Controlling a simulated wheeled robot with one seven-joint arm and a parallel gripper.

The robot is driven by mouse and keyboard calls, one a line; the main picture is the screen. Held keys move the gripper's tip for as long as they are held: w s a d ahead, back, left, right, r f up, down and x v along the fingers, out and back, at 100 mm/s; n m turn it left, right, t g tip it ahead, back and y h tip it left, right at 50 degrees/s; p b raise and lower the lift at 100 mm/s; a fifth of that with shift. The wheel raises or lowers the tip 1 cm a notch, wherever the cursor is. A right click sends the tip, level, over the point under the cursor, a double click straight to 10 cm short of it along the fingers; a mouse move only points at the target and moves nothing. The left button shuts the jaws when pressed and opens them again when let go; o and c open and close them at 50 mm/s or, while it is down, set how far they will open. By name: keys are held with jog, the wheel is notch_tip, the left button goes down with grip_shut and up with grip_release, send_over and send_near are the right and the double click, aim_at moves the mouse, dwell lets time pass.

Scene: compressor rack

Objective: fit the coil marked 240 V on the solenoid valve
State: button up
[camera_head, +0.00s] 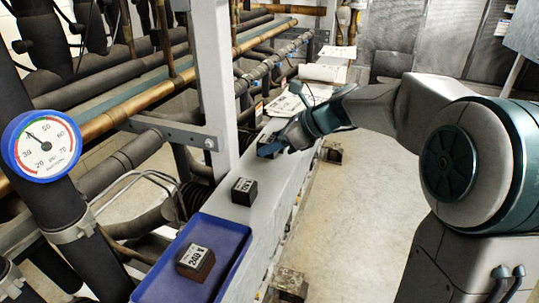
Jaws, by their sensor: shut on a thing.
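A dark block-shaped coil (195,262) with a white label reading 240 V sits in a blue tray (237,273) at the lower left. A second dark coil (244,191) stands on the grey beam beyond the tray; its label is too small to read surely. My gripper (275,149) is farther along the beam, shut on a small dark block (267,151). The fingers partly cover this block, and no marking on it can be read. I cannot tell whether it touches the beam. I cannot make out the solenoid valve.
A grey upright post (213,85) and insulated pipes stand to the left. A round blue-rimmed gauge (41,146) is at far left. Papers (285,104) lie beyond my gripper.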

aim_at(270, 169)
jog(key=shift+a+f, duration=0.2)
jog(key=shift+a, duration=0.1)
jog(key=shift+f+p, duration=0.35)
jog(key=shift+f, duration=1.65)
jog(key=shift+f, duration=0.15)
jog(key=o, duration=0.8)
jog(key=shift+o, duration=0.2)
